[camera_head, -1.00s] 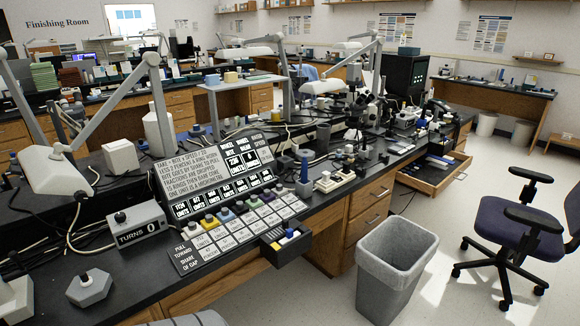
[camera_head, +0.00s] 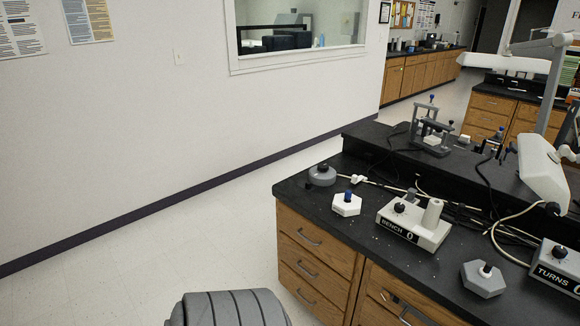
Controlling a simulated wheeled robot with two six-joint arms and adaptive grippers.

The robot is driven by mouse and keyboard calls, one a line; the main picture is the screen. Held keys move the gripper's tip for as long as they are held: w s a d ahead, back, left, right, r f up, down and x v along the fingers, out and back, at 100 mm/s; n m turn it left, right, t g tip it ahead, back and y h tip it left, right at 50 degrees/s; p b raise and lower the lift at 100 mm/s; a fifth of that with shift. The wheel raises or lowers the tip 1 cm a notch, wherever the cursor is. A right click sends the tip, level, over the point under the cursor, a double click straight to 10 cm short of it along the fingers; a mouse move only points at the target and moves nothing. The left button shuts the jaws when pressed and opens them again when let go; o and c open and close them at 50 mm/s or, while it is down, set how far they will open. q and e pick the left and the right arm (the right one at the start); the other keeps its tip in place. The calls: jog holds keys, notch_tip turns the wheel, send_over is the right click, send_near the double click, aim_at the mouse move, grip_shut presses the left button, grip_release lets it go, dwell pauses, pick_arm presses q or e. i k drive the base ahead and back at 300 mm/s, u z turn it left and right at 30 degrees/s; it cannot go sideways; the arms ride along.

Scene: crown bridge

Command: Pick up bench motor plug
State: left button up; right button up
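A light box labelled BENCH 0 (camera_head: 400,232) sits on the black worktop, with a black knob and a white upright cylinder (camera_head: 432,214) on it. Left of it stand a white hexagonal piece with a blue knob (camera_head: 347,204) and a grey round piece with a dark knob (camera_head: 322,176). A grey hexagonal piece with a black knob (camera_head: 483,280) stands near the front edge. None of the loose pieces carries a readable label, so I cannot tell which one is the bench motor plug. Neither of my grippers is in view.
The TURNS box (camera_head: 556,270) is at the right edge, below a white lamp head (camera_head: 543,172). Cables (camera_head: 470,212) cross the worktop behind the boxes. A grey clamp-like device (camera_head: 432,138) stands on the raised shelf.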

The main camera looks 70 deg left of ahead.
aim_at(411, 198)
jog(key=u, duration=2.1)
